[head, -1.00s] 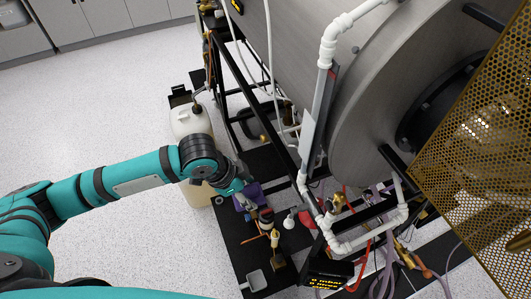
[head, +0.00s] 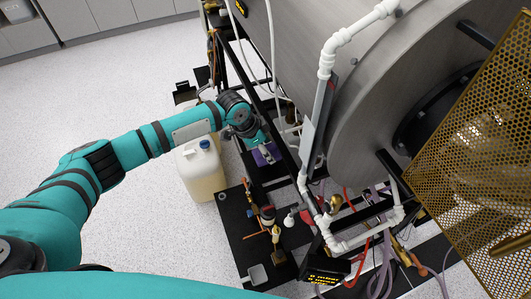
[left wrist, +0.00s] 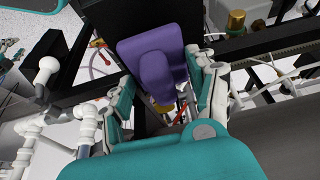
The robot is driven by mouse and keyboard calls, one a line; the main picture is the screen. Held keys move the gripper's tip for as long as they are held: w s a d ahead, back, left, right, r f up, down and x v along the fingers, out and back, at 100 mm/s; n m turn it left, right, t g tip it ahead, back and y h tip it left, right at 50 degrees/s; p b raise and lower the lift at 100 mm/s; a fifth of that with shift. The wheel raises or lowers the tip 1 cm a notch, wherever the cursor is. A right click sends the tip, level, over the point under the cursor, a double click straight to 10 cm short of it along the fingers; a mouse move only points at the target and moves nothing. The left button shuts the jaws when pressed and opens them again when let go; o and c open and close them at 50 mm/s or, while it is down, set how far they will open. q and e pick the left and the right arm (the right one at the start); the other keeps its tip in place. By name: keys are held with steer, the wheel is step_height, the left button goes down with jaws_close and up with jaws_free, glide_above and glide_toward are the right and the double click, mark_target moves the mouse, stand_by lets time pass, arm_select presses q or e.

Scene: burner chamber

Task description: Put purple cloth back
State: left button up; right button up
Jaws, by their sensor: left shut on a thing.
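The purple cloth (head: 266,155) is a small folded piece. It is held in my left gripper (head: 261,142) beside the black frame under the big grey chamber. In the left wrist view the cloth (left wrist: 156,62) lies between the two fingers of my left gripper (left wrist: 165,88), which is shut on it. The cloth appears off the black platform (head: 240,235), but its exact height is hard to judge.
A whitish jug (head: 200,168) with a blue cap stands on the floor to the left. White pipes (head: 322,110) and black frame bars are close to the right of my left gripper.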

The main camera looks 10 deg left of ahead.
arm_select(q)
step_height(320, 180, down, 3)
steer(key=shift+r+p, duration=0.1)
steer(key=shift+p, duration=0.6)
steer(key=shift+f, duration=0.35)
steer(key=o, duration=1)
steer(key=shift+b+v, duration=1.4)
steer(key=shift+v, duration=4.65)
steer(key=shift+a, duration=0.1)
